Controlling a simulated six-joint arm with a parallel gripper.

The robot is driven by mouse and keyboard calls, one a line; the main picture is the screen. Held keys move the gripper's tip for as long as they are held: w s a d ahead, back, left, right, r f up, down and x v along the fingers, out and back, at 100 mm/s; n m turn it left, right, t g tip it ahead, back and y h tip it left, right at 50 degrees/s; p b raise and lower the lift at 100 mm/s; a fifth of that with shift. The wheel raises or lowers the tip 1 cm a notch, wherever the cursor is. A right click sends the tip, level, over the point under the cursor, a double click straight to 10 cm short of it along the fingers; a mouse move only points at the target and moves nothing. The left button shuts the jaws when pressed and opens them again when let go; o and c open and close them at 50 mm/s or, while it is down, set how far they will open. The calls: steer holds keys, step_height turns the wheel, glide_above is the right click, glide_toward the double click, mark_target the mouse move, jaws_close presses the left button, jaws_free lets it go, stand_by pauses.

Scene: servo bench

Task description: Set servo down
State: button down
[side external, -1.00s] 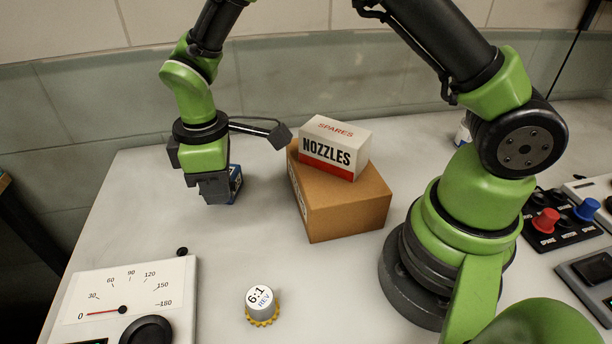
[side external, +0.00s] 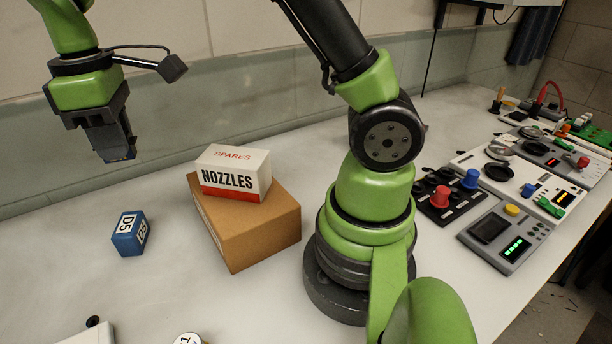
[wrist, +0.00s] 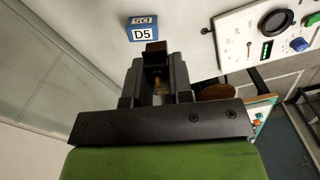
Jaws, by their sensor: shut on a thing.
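My gripper (side external: 118,150) hangs above the bench at the upper left of the side view, shut on a small dark thing, likely the servo (side external: 130,153). Only a bit of it with blue and orange shows at the fingertips; the fingers hide the rest. In the wrist view a brownish-dark end (wrist: 155,47) shows between the fingertips of my gripper (wrist: 156,72), with yellowish bits deeper between the jaws. I cannot make out its full shape.
A blue D5 block (side external: 128,236) stands on the bench (side external: 170,290) below my gripper, apart from it. A NOZZLES box (side external: 235,173) sits on a brown carton (side external: 250,235) to the right. Bare bench lies around the block. Control panels (side external: 505,235) stand far right.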

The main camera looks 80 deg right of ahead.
steer(key=s+d+m, duration=0.2)
steer(key=d+m, duration=0.2)
steer(key=d, duration=0.7)
steer(key=m, duration=1.1)
glide_above(313, 176)
step_height(313, 176, down, 17)
steer(key=shift+r, duration=0.15)
steer(key=shift+f, duration=2.2)
steer(key=shift+f, duration=0.15)
steer(key=c, duration=1)
jaws_free()
